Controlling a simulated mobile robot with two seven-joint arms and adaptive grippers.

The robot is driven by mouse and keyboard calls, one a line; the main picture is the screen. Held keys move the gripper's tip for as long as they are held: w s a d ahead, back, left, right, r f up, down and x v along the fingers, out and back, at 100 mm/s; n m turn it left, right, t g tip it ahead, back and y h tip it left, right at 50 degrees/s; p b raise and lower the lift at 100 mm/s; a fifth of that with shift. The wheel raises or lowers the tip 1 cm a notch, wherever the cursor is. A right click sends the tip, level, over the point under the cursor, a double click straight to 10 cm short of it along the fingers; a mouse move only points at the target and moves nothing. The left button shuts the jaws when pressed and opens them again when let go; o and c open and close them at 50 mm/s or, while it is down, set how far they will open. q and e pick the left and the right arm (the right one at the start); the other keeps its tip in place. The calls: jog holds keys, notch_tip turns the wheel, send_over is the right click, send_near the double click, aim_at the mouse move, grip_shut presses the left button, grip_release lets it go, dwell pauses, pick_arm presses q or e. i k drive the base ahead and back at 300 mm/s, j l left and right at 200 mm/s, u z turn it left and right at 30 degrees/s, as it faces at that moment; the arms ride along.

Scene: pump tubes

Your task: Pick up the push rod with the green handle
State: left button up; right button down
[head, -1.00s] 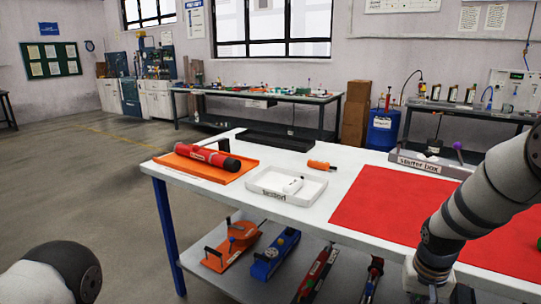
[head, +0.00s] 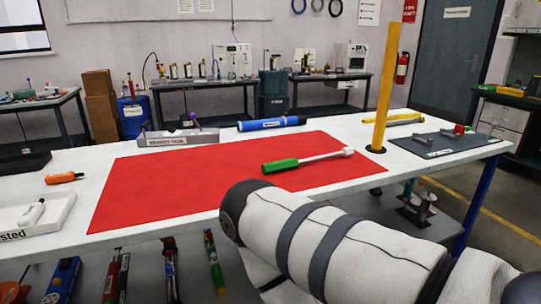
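The push rod with the green handle (head: 281,166) lies on the red mat (head: 160,190) in the head view, right of the picture's middle. Its pale shaft runs to the right and ends in a white tip near the mat's far right edge. Nothing holds it. A large white arm link of mine with dark bands fills the lower middle and right, in front of the rod and covering the mat's near right part. Neither of my grippers shows.
A yellow post (head: 385,90) stands upright just right of the rod's tip. A blue tube (head: 272,123) and the starter box (head: 178,138) lie behind the mat. A white tray (head: 58,212) and an orange piece (head: 64,177) are left. A dark mat (head: 430,147) with metal parts is right.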

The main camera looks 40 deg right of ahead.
aim_at(268, 168)
jog(key=z, duration=1.7)
jog(key=i+j+z, duration=0.2)
jog(key=k+l, duration=0.1)
